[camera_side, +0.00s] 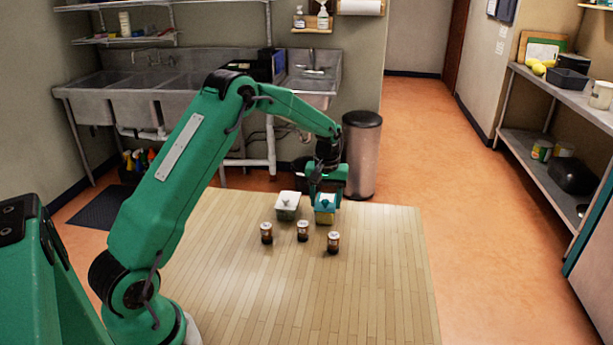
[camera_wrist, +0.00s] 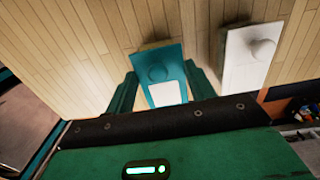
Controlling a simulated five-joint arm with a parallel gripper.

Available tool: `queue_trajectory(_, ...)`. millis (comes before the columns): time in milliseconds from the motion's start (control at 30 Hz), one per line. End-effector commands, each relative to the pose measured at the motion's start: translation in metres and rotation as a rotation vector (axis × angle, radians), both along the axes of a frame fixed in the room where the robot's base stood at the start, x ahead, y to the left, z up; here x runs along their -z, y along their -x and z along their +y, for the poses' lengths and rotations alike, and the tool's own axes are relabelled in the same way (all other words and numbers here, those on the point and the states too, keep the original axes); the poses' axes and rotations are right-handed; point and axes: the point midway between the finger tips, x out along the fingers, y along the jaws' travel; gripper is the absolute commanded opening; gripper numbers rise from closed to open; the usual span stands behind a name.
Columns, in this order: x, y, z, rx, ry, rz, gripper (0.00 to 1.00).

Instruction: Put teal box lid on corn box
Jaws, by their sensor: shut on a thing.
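The teal box lid (camera_wrist: 171,60), with a round teal knob and a white patch on its near part, lies between my fingers in the wrist view. My gripper (camera_side: 326,193) is shut on it, pointing down near the far edge of the wooden table. In the side view a small box with yellowish and teal parts (camera_side: 325,215) is right under my gripper. My fingers hide much of its top, so I cannot tell whether the lid rests on this box. I cannot read which box is the corn box.
A box with a white knobbed lid (camera_side: 288,207) stands close to the left; its lid also shows in the wrist view (camera_wrist: 240,70). Three small dark jars (camera_side: 266,233), (camera_side: 303,231), (camera_side: 333,242) stand nearer. The near table (camera_side: 330,300) is clear. A bin (camera_side: 362,155) stands behind.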

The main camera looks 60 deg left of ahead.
Motion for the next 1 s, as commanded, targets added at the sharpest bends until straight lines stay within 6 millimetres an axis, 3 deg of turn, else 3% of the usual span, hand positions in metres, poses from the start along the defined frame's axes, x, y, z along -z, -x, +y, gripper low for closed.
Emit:
queue_trajectory(300, 0.007, 0.0, 0.0, 0.0, 0.001, 0.001, 0.33)
queue_trajectory(333, 0.007, 0.0, 0.0, 0.0, 0.001, 0.001, 0.58)
queue_trajectory(433, 0.007, 0.0, 0.0, 0.0, 0.001, 0.001, 0.76)
queue_trajectory(767, 0.006, 0.0, 0.0, 0.0, 0.0, 0.0, 0.76)
queue_trajectory(1000, -0.007, 0.0, 0.0, 0.0, 0.0, -0.001, 0.76)
